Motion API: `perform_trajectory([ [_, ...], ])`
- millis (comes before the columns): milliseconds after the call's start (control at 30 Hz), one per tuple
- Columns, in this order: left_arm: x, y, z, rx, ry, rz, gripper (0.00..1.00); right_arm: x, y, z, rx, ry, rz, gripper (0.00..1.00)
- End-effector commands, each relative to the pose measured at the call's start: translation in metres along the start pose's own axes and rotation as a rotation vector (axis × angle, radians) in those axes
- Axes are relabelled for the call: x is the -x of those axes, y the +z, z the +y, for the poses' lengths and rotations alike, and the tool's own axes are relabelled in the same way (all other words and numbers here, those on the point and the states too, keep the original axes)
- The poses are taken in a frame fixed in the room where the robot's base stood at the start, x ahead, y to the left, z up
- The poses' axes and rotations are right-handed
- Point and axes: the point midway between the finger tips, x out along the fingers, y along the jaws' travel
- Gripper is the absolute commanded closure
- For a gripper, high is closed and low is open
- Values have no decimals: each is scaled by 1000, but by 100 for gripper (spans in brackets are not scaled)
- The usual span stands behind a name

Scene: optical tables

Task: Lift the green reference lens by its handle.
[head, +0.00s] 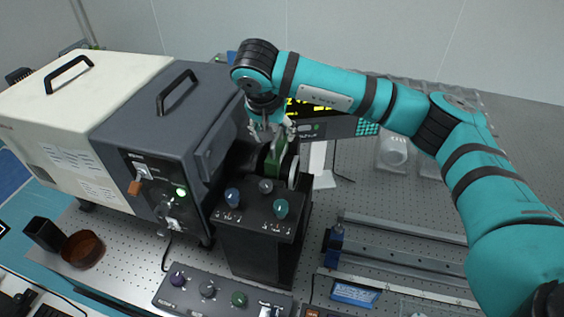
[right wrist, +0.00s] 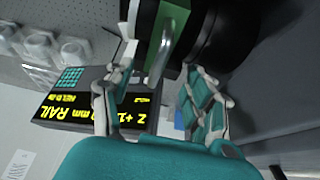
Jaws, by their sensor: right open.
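The green reference lens (head: 275,158) stands upright in a black holder behind the colored knobs, beside the dark grey housing. In the right wrist view its green frame and a pale bar-like handle (right wrist: 163,52) show at the top, between black round parts. My right gripper (head: 269,131) comes down from above and sits right over the lens. In the right wrist view the fingers of my right gripper (right wrist: 163,98) are spread apart, with the handle lying beyond the gap between them. I cannot tell whether a finger touches it. My left gripper is not in view.
The black holder box (head: 258,250) has several knobs on top. A dark grey housing (head: 165,120) stands close at left. A display (head: 325,120) with yellow text is behind the gripper. A rail (head: 400,255) lies at right, and a knob panel (head: 222,297) is in front.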

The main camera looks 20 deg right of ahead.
Motion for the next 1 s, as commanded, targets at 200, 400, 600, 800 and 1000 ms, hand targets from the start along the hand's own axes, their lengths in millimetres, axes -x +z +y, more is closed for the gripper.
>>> perform_trajectory([
  [200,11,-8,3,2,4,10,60,-12,0,2,-1,2,-2,44],
  [400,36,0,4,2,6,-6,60,-37,5,7,0,4,-4,44],
  [600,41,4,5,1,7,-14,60,-59,5,6,0,1,0,44],
  [800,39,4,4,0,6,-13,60,-60,5,5,0,0,0,44],
  [1000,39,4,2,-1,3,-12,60,-60,5,5,0,0,0,68],
])
